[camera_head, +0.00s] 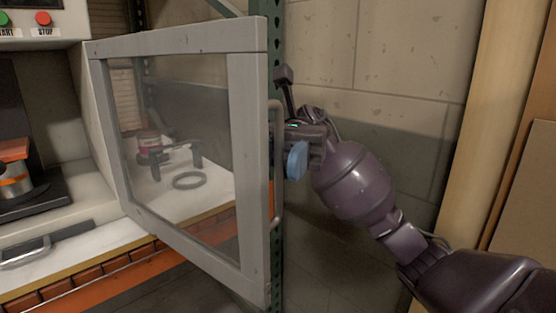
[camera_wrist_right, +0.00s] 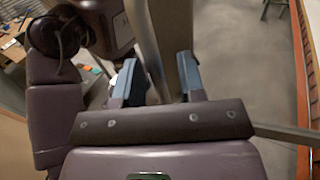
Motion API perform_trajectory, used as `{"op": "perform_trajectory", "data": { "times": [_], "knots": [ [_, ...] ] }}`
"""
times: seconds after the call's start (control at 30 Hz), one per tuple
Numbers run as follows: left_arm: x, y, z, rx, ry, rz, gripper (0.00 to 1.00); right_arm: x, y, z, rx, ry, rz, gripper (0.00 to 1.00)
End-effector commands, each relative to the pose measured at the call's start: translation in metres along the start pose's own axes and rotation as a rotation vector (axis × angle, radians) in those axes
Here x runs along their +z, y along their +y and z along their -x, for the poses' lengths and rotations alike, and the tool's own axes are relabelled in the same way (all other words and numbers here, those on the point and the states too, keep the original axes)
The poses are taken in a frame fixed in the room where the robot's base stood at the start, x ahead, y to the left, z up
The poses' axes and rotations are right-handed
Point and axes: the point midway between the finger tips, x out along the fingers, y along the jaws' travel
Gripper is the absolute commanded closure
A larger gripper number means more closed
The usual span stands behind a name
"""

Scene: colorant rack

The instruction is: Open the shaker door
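The shaker door (camera_head: 247,150), a grey frame around a clear pane, stands swung outward from the machine at the left in the head view. Its vertical bar handle (camera_head: 276,215) is on the free right edge. My right gripper (camera_head: 292,150) is at the handle, reaching in from the right, with a blue finger pad beside the bar. In the right wrist view its two blue fingers (camera_wrist_right: 158,80) are apart, and a grey bar passes between them, nearer the left finger. A gap shows on the bar's right. My left gripper is not seen.
The shaker body (camera_head: 95,165) is at the left, with green and red buttons (camera_head: 43,18) above. A can (camera_head: 15,182) sits inside. A block wall (camera_head: 400,60) stands behind my right arm.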

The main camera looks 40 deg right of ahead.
Motion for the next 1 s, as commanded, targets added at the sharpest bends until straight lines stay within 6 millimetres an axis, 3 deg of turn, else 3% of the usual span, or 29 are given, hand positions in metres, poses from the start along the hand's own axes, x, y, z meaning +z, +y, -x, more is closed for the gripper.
{"op": "perform_trajectory", "data": {
  "times": [0.17,0.7,1.0],
  "knots": [
    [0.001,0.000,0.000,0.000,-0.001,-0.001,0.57,0.000,0.000,0.009,-0.001,0.000,0.000,0.63],
    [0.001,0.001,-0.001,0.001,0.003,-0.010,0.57,0.000,-0.001,0.096,-0.001,0.000,-0.001,0.63],
    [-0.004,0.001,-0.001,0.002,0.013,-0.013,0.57,0.000,0.000,0.108,0.000,0.000,0.000,0.63]
  ]
}}
